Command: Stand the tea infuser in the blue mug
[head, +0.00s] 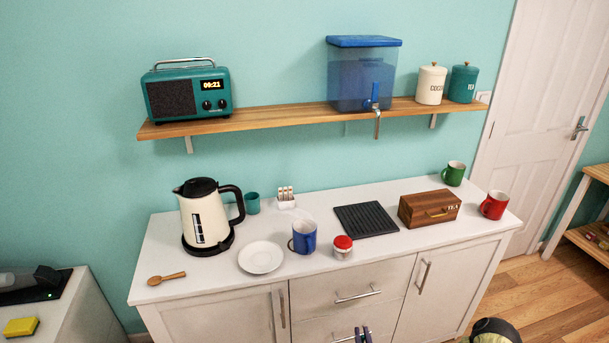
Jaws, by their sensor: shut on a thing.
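The blue mug (303,237) stands upright on the white counter, between the white saucer and the red-lidded jar, with its handle to the left. My gripper (362,334) shows only as two dark blue fingertips at the bottom edge, in front of the drawers and below the counter top. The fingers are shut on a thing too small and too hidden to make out. I cannot make out the tea infuser anywhere on the counter. The inside of the mug is hardly visible.
On the counter (205,279) are a kettle (206,220), saucer (261,257), wooden spoon (166,278), red-lidded jar (343,248), black ridged mat (366,219), wooden tea box (429,208), and teal (252,203), green (453,174) and red (493,205) mugs. A shelf (290,119) hangs above.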

